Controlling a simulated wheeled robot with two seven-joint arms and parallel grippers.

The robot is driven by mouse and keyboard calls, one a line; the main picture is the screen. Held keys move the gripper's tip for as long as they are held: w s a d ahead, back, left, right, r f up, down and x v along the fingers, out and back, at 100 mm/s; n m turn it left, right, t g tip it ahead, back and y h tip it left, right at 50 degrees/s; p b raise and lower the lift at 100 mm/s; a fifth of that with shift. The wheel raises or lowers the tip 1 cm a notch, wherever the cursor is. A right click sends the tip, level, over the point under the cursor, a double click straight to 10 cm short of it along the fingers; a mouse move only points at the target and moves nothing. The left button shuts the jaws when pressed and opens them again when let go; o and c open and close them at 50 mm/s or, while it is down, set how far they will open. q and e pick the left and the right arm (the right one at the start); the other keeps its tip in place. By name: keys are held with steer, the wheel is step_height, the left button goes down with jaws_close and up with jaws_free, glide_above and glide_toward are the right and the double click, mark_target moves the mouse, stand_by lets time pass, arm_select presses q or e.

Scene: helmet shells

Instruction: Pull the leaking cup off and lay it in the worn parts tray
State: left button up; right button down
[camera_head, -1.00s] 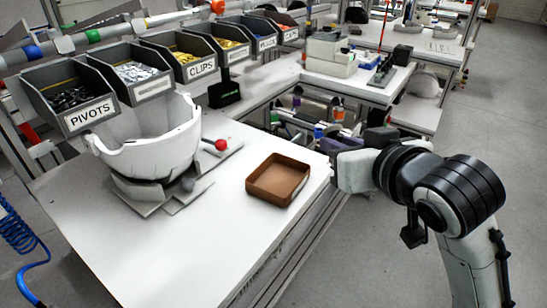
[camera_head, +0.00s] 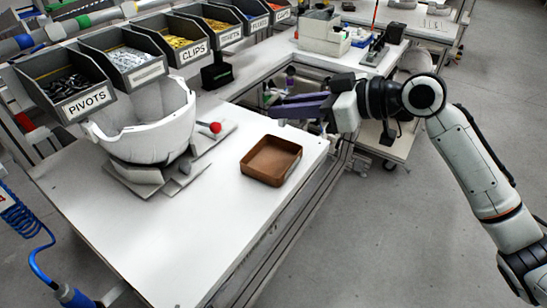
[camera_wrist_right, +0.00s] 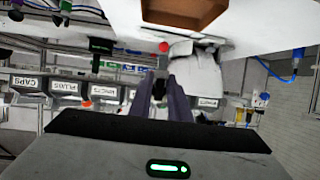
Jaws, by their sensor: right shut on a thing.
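The brown tray (camera_head: 271,160) lies empty on the white bench, near its right edge; it also shows at the top of the right wrist view (camera_wrist_right: 185,10). My right gripper (camera_head: 275,105) is beyond the tray in the head view, above the bench's back right side, with its long dark purple fingers pointing left. In the right wrist view its fingers (camera_wrist_right: 160,90) are closed around a small dark thing (camera_wrist_right: 159,88). It is too small and dark to tell if this is the cup. No cup shows clearly elsewhere. My left gripper is out of view.
A white helmet shell (camera_head: 150,130) sits on a grey fixture at the left, beside a red ball knob (camera_head: 215,127). Labelled bins (camera_head: 85,100) line the back. A blue coiled hose (camera_head: 20,220) hangs at the left. The bench front is clear.

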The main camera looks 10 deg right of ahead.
steer(key=shift+f, duration=0.55)
step_height(320, 180, down, 3)
steer(key=b, duration=0.3)
steer(key=shift+f, duration=0.2)
steer(key=shift+f+b, duration=0.35)
steer(key=shift+f, duration=0.05)
steer(key=c, duration=1.6)
jaws_free()
